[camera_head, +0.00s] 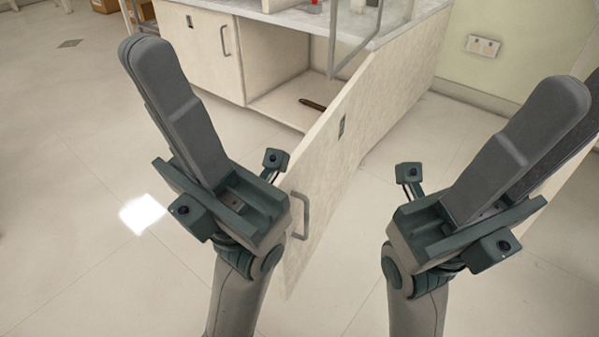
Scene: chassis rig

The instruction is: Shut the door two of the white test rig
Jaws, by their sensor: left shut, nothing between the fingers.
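The white test rig (205,62) stands at the top middle, with a grey-white top. Its left door is closed, with a grey handle (226,40). The other door (375,100), on the right, is swung wide open toward me, its free edge between my arms. Its handle (300,215) is just right of my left wrist. I cannot read a number on its small dark plate (342,127). My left gripper (140,58) is shut and empty, pointing up left in front of the rig. My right gripper (572,100) points up right, apart from the door; its finger gap is unclear.
The open compartment (290,98) holds a dark brown object (313,104) on its floor. A metal frame and small red item (314,7) are on the rig's top. A wall with a socket plate (483,45) is behind.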

